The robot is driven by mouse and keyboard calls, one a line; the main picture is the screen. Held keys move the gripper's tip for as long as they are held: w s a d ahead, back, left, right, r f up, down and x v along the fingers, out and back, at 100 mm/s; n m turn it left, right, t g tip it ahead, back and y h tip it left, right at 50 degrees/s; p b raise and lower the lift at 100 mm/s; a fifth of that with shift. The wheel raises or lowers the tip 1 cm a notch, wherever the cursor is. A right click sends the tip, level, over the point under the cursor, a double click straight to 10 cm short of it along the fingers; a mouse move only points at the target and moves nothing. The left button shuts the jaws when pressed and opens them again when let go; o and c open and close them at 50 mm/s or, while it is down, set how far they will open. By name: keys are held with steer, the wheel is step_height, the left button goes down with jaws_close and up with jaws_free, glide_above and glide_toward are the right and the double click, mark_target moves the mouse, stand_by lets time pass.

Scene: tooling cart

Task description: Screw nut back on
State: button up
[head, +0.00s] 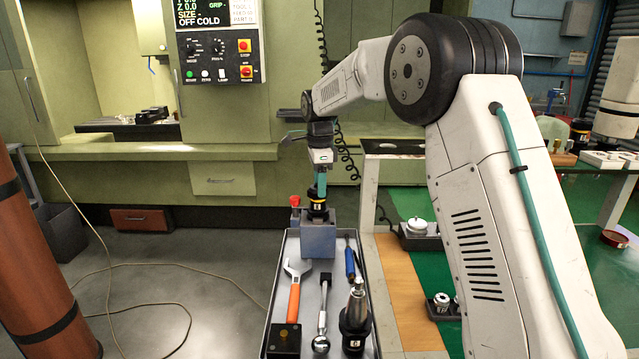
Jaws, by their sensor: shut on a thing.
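My gripper (320,185) points straight down over the tray, at the far end. It is shut on a small part at the top of a black tool holder (317,208) with a yellow-edged label. That part appears to be the nut, but the fingers mostly hide it. The black holder stands upright in a blue-grey block fixture (318,240) with a red knob (295,201) on its left. At this size I cannot tell whether the nut touches the holder's thread or how it sits on it.
The grey cart tray (273,302) holds an orange-handled wrench (294,298), a silver ratchet-like tool (323,318), a blue-handled tool (350,262), another black holder (355,326) and a small dark block (284,340). A machine control panel (218,45) is behind. An orange-brown column (40,240) stands left.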

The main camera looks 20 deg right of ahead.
steer(key=m, duration=0.5)
steer(key=shift+s, duration=0.1)
steer(key=o, duration=1.4)
steer(key=shift+c, duration=0.2)
steer(key=n, duration=1.2)
steer(key=shift+w, duration=0.25)
steer(key=n, duration=0.6)
steer(key=shift+w+a, duration=0.1)
steer(key=n, duration=0.6)
steer(key=shift+a, duration=0.15)
